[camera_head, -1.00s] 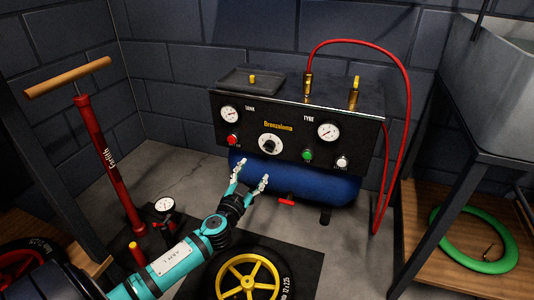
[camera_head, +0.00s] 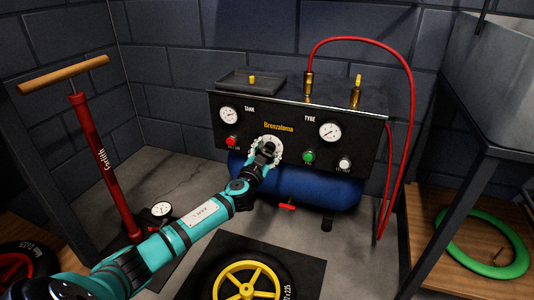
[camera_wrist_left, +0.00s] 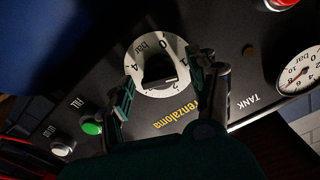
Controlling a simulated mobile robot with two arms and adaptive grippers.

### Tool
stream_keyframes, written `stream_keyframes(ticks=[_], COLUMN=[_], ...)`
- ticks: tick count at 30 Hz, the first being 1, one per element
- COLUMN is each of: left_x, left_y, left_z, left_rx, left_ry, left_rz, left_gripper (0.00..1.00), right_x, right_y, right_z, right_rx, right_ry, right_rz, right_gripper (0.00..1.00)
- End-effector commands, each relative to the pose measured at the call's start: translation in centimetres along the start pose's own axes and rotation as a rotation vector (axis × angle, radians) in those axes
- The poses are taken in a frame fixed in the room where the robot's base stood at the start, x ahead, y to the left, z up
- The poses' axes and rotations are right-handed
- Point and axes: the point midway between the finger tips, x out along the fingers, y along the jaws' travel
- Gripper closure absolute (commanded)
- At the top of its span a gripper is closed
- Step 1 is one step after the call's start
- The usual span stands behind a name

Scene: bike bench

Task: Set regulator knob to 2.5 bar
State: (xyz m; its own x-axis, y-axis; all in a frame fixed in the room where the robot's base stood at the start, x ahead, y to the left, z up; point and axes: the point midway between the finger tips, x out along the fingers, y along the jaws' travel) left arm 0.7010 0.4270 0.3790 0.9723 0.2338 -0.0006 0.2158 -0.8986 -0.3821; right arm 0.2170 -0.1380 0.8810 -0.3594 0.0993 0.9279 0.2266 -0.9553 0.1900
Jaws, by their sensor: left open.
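The regulator knob is a dark knob on a round white dial (camera_head: 279,150) in the middle of the black compressor panel (camera_head: 290,112). In the left wrist view the dial (camera_wrist_left: 138,78) carries "bar" and numbers such as 0 and 4, and the dark knob (camera_wrist_left: 158,72) stands at its middle. My left gripper (camera_head: 266,152) is at the dial in the head view, covering part of it. In the left wrist view its open fingers (camera_wrist_left: 165,90) stand on either side of the dial. Contact with the knob cannot be told. My right gripper is not in view.
The panel also has a TANK gauge (camera_head: 229,114), a TYRE gauge (camera_head: 330,132), a red button (camera_head: 232,142), a green button (camera_head: 309,157) and a white button (camera_head: 344,163). A red hose (camera_head: 407,110) arches on the right. A red pump (camera_head: 104,165) stands left. A yellow-spoked wheel (camera_head: 248,281) lies in front.

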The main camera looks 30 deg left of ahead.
Motion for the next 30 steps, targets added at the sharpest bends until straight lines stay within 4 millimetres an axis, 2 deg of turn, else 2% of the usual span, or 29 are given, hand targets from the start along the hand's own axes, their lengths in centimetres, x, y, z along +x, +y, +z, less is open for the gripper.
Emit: stream_keyframes(ticks=[2,15,23,30], left_x=[-0.02,-0.04,-0.05,-0.08], left_y=[0.0,0.01,0.02,0.02], left_z=[-0.01,0.0,-0.02,-0.05], left_rx=[0.0,0.001,0.027,0.146], left_ry=[0.0,0.0,0.0,-0.001], left_rz=[0.0,0.0,0.0,-0.001], left_gripper=[0.4,0.97,0.97,0.97], right_x=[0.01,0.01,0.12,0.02], right_y=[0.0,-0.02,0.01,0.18], right_z=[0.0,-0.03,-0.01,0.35], right_rx=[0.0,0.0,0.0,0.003], right_ry=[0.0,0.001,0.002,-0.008], right_rz=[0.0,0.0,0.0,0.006], right_gripper=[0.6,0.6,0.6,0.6])
